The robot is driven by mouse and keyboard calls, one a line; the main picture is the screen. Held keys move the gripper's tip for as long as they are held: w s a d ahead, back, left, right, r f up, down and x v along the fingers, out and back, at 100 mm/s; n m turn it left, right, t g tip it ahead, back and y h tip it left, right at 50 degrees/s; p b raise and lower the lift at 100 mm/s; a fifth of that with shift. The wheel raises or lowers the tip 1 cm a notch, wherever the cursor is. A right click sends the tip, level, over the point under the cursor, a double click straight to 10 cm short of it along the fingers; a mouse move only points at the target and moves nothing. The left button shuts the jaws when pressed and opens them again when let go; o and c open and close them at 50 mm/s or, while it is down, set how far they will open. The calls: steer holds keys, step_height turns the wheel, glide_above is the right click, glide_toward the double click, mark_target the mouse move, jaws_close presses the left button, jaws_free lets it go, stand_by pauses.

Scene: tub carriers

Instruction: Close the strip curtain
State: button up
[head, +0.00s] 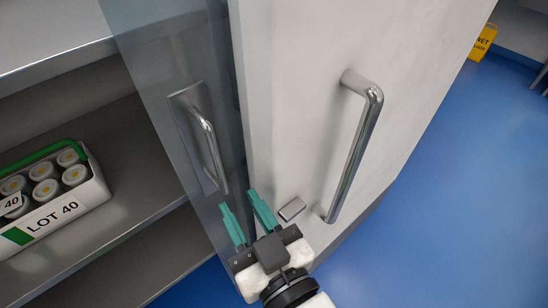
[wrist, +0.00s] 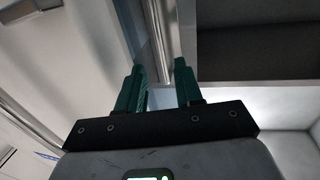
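A bluish see-through sheet (head: 165,60), which looks like the strip curtain, hangs at the left of a pale upright panel in the head view. It covers only part of the shelf opening. A metal handle (head: 208,140) shows on or through it; I cannot tell which. My gripper (head: 239,200) has two teal fingers standing apart, low by the sheet's right edge, with nothing seen held. In the wrist view the fingers (wrist: 160,70) are also apart, and an upright metal bar or edge (wrist: 158,35) shows between them. Its distance from the fingers is unclear.
The pale panel (head: 300,90) carries a bent metal handle (head: 362,150) and a small metal block (head: 291,209), close right of my gripper. A tub carrier marked LOT 40 (head: 55,222) sits on the shelf (head: 130,190) at left. Blue floor (head: 450,200) is clear at right; a yellow sign (head: 482,42) stands far back.

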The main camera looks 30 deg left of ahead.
mark_target(219, 165)
steer(key=p+x, duration=0.2)
steer(key=x, duration=0.8)
steer(key=shift+w+a, duration=0.25)
steer(key=shift+a, duration=0.1)
jaws_close()
